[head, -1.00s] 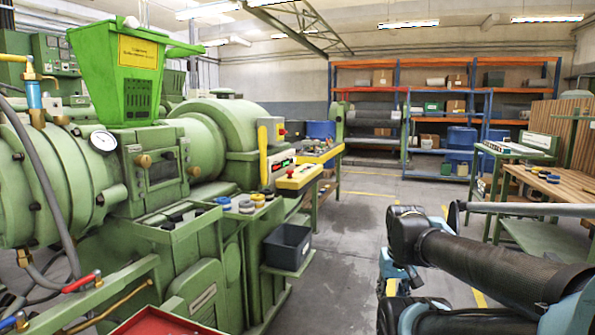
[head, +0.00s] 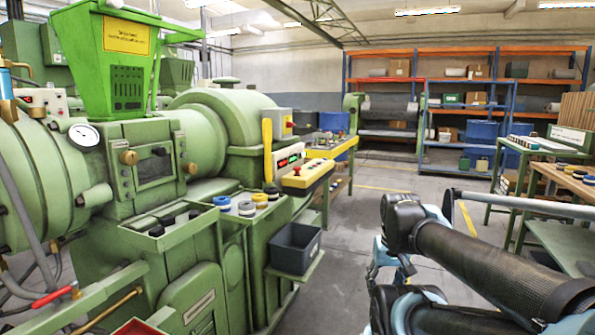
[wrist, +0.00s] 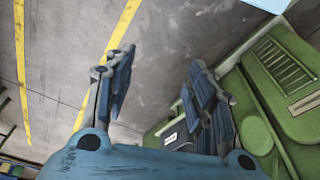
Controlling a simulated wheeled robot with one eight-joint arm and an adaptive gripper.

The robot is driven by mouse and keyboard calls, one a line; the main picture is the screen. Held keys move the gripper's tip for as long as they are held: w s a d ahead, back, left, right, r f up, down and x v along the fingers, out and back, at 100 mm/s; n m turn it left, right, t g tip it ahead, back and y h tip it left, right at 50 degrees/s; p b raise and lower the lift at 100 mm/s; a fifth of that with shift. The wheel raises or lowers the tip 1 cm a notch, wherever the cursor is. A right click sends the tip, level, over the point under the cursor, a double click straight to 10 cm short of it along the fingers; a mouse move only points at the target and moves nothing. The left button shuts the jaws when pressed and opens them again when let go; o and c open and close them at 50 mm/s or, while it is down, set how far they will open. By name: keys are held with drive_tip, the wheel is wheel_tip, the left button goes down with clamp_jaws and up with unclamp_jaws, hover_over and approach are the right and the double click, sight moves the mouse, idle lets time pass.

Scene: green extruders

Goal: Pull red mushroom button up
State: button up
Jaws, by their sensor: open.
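A small yellow control box (head: 308,178) with a red button (head: 297,171) and dark buttons on top stands at the right end of the green extruder (head: 150,215). A second small red spot, perhaps another red button (head: 290,124), shows on a grey and yellow box behind it. I cannot tell the buttons' exact shape at this size. My gripper (wrist: 160,85) is open and empty in the wrist view, its blue fingers apart above the grey floor. Part of a green machine is to its right there. In the head view my arm is right of the control box, well apart from it.
A dark bin (head: 295,248) sits on a low shelf below the control box. Tape rolls (head: 246,208) lie on a ledge to its left. A wooden bench (head: 568,178) stands at the right, shelving (head: 465,65) at the back. The floor between (head: 345,240) is clear.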

drive_tip(key=w+a+r+m+t+y, duration=0.1)
drive_tip(key=w+a+r+m+y, duration=0.45)
drive_tip(key=w+a, duration=0.35)
drive_tip(key=m+t+y, duration=0.6)
drive_tip(key=m+y, duration=0.4)
drive_tip(key=m, duration=0.9)
approach(297, 167)
drive_tip(key=x, duration=1)
drive_tip(key=shift+w+f, duration=0.15)
drive_tip(key=shift+w, duration=0.3)
